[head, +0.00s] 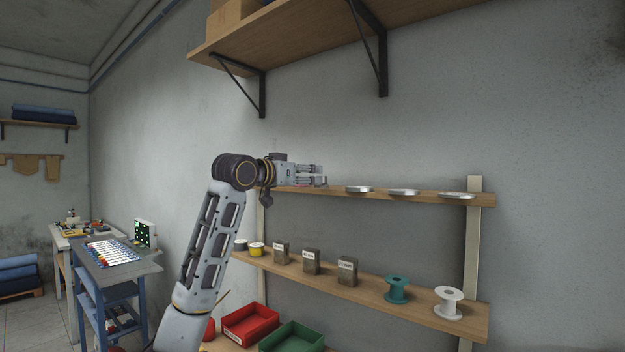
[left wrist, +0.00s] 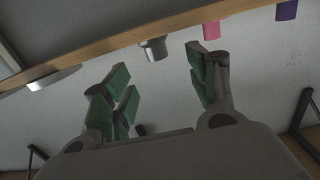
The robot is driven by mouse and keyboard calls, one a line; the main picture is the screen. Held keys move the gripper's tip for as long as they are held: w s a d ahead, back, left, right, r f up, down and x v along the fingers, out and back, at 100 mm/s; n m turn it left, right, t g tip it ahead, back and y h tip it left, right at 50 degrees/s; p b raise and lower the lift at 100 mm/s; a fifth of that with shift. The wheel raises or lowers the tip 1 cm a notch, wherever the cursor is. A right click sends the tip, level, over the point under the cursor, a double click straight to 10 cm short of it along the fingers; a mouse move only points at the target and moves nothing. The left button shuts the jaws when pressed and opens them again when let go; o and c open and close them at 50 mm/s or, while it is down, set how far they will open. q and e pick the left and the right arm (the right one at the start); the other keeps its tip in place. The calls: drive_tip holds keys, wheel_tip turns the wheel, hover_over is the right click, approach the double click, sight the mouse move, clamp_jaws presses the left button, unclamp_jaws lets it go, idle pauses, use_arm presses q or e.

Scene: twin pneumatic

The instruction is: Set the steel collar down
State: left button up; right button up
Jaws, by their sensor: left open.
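My left gripper (head: 321,175) is at the left part of the upper shelf (head: 430,194), its fingers pointing right in the head view. The left wrist view shows its green-padded fingers (left wrist: 160,66) spread apart, with nothing clamped between them. A small grey flanged cylinder, apparently the steel collar (left wrist: 153,48), rests at the shelf edge and appears between the fingertips. I see no finger touching it. The wrist picture looks upside down, so the collar seems to hang. In the head view the gripper hides the collar. My right gripper is in neither view.
Flat silver dishes (head: 403,192) stand right of the gripper; one shows in the wrist view (left wrist: 42,82). A pink block (left wrist: 211,30) and a purple block (left wrist: 287,10) are on the collar's other side. Below are cartons (head: 311,262) and spools (head: 397,289). A bracketed shelf (head: 300,42) hangs above.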

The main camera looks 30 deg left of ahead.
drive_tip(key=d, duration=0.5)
use_arm(q)
drive_tip(key=s+r+p, duration=0.4)
drive_tip(key=r+p, duration=0.4)
drive_tip(key=r, duration=0.1)
drive_tip(key=shift+s+a+r+p, duration=0.2)
drive_tip(key=shift+s+r+p, duration=0.05)
drive_tip(key=shift+p, duration=0.1)
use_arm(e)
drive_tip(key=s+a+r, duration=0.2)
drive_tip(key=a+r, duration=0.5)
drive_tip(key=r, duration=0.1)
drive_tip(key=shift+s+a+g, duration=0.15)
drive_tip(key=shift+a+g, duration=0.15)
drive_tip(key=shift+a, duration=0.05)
use_arm(q)
drive_tip(key=shift+r, duration=0.1)
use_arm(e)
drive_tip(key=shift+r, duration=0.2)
